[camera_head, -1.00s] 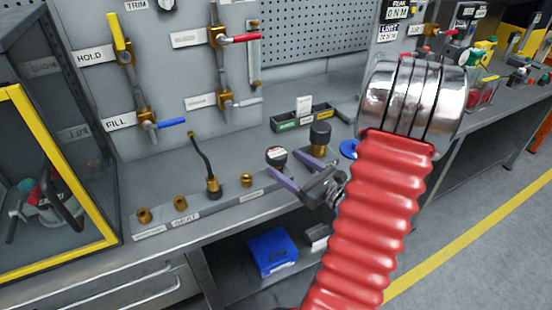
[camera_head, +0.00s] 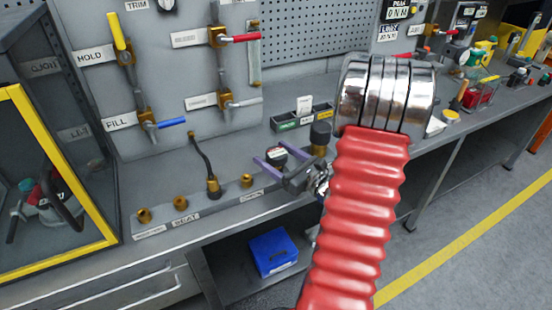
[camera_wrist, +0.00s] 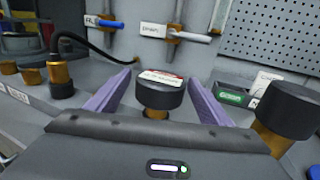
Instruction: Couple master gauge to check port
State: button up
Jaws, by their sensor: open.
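A gauge with a black round head, a red-and-white label and a brass stem (camera_head: 276,155) stands upright on the bench. In the wrist view this gauge (camera_wrist: 158,93) sits between the two purple fingers. My gripper (camera_head: 273,149) is open around it, with visible gaps on both sides; the wrist view also shows my gripper (camera_wrist: 160,79). A short brass fitting (camera_head: 247,181), behind a partly readable label that seems to say CHECK, stands left of the gauge and looks like the check port. Its top appears empty.
A second black-topped brass piece (camera_head: 320,138) stands close right of my gripper. A brass fitting with a black hose (camera_head: 213,187) and two short brass fittings (camera_head: 180,203) stand left. A green-labelled tray (camera_head: 300,119) lies behind. Valves are on the back panel.

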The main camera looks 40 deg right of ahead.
jog(key=shift+w, duration=1.55)
jog(key=shift+c, duration=0.5)
jog(key=c, duration=1.3)
jog(key=shift+r, duration=0.1)
notch_tip(320, 180, up, 10)
send_over(268, 150)
jog(key=w+d, duration=0.1)
jog(key=shift+w, duration=0.2)
